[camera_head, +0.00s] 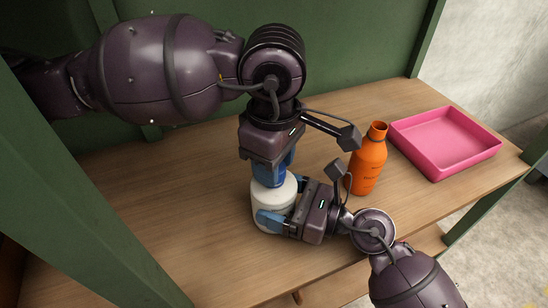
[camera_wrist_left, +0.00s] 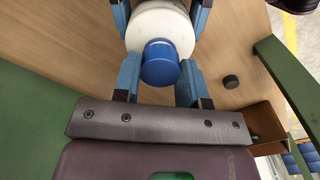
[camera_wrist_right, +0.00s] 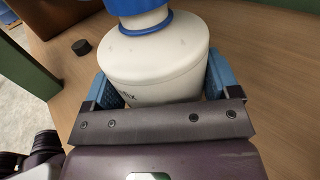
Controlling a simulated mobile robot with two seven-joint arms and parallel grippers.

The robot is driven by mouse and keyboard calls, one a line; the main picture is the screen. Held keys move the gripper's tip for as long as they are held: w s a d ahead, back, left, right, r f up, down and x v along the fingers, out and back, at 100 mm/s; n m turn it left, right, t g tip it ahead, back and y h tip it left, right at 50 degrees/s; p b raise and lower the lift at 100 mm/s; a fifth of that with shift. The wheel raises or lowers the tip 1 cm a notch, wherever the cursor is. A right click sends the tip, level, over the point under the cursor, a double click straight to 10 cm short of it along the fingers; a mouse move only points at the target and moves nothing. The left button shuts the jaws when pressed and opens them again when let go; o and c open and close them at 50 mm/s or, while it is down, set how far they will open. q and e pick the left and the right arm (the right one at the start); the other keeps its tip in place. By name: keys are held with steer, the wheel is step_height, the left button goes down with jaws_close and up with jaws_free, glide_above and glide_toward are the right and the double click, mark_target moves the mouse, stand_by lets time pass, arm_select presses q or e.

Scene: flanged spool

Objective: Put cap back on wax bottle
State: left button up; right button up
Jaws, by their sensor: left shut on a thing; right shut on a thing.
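The white wax bottle (camera_head: 272,212) stands upright on the table, also seen in the left wrist view (camera_wrist_left: 160,22) and right wrist view (camera_wrist_right: 155,65). My right gripper (camera_head: 284,204) is shut around its body from the side. The blue cap (camera_wrist_left: 159,62) is over the bottle's neck, and its lower part shows in the right wrist view (camera_wrist_right: 135,6). My left gripper (camera_head: 272,172) is above the bottle, pointing down, shut on the cap. A strip of white neck shows between the cap and a blue ring (camera_wrist_right: 142,32); I cannot tell whether the cap is seated.
An orange bottle (camera_head: 368,162) stands right of my grippers. A pink tray (camera_head: 463,165) lies at the far right of the table. A small dark round piece (camera_wrist_left: 231,82) lies on the wood. The table's left part (camera_head: 150,195) is clear. Green posts stand at the edges.

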arm_select(q)
steer(key=shift+f, duration=0.25)
arm_select(e)
steer(key=c, duration=0.4)
arm_select(q)
steer(key=m, duration=0.7)
arm_select(e)
steer(key=shift+c, duration=0.2)
arm_select(q)
steer(key=m, duration=1.9)
steer(key=shift+m, duration=1.6)
